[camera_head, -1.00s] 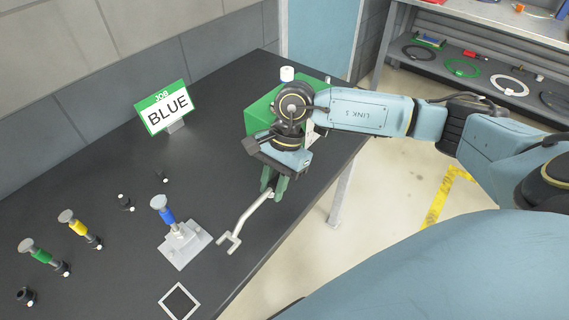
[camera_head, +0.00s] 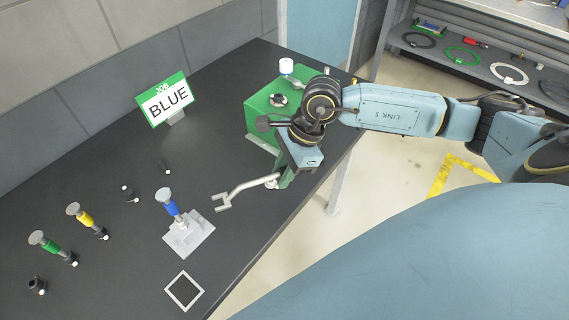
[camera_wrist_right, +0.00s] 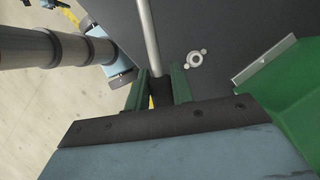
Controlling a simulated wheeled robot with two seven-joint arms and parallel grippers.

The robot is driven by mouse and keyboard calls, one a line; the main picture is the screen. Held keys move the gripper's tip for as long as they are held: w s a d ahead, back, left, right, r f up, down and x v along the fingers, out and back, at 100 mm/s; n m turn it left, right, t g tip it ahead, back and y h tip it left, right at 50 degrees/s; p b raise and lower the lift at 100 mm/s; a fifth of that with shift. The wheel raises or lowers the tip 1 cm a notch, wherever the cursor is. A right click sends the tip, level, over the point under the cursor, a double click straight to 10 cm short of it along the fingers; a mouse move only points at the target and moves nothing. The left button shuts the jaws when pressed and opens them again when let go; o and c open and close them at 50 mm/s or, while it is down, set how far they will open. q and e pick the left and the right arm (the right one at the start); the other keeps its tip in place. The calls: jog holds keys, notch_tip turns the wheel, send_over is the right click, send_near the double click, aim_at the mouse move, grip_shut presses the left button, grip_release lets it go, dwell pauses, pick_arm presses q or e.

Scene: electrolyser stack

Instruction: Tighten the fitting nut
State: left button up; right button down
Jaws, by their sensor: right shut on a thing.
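My right gripper (camera_head: 280,181) has its green fingers shut on the handle end of a grey wrench (camera_head: 240,189). The wrench's forked head points left, toward the pale stand, and appears to be above the black table. In the right wrist view the wrench handle (camera_wrist_right: 149,32) runs up from between the fingers (camera_wrist_right: 163,88). A fitting with a blue sleeve (camera_head: 171,208) and a grey round top stands upright in the pale stand (camera_head: 188,240). The wrench head is apart from it, to its right. I cannot make out the nut itself. My left gripper is not in view.
Fittings with yellow (camera_head: 86,219) and green (camera_head: 50,246) sleeves lie at the left, near small black parts. A sign reading BLUE (camera_head: 167,103) stands behind. A green box (camera_head: 262,112) is beside my right arm. A square frame (camera_head: 184,291) lies in front.

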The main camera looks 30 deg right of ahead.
aim_at(244, 185)
jog(key=shift+w+a+b, duration=0.3)
jog(key=shift+a, duration=1.1)
jog(key=shift+w+a+b, duration=0.25)
jog(key=shift+w+a, duration=0.05)
jog(key=shift+a, duration=1.15)
jog(key=shift+w+a+b, duration=0.3)
jog(key=shift+a, duration=1.1)
jog(key=shift+b, duration=0.75)
jog(key=shift+f+b, duration=1)
jog(key=shift+b, duration=0.05)
jog(key=shift+s, duration=0.1)
jog(key=shift+s+a+m+t+p, duration=0.1)
jog(key=shift+s+a+m+t, duration=0.15)
jog(key=shift+s+m, duration=0.4)
jog(key=shift+s+a+m+t+p, duration=0.15)
jog(key=shift+s+a+m, duration=0.15)
jog(key=shift+s+m, duration=0.35)
jog(key=shift+s+a+m+t+p, duration=0.1)
jog(key=shift+s+a+m+t, duration=0.2)
jog(key=shift+s, duration=0.5)
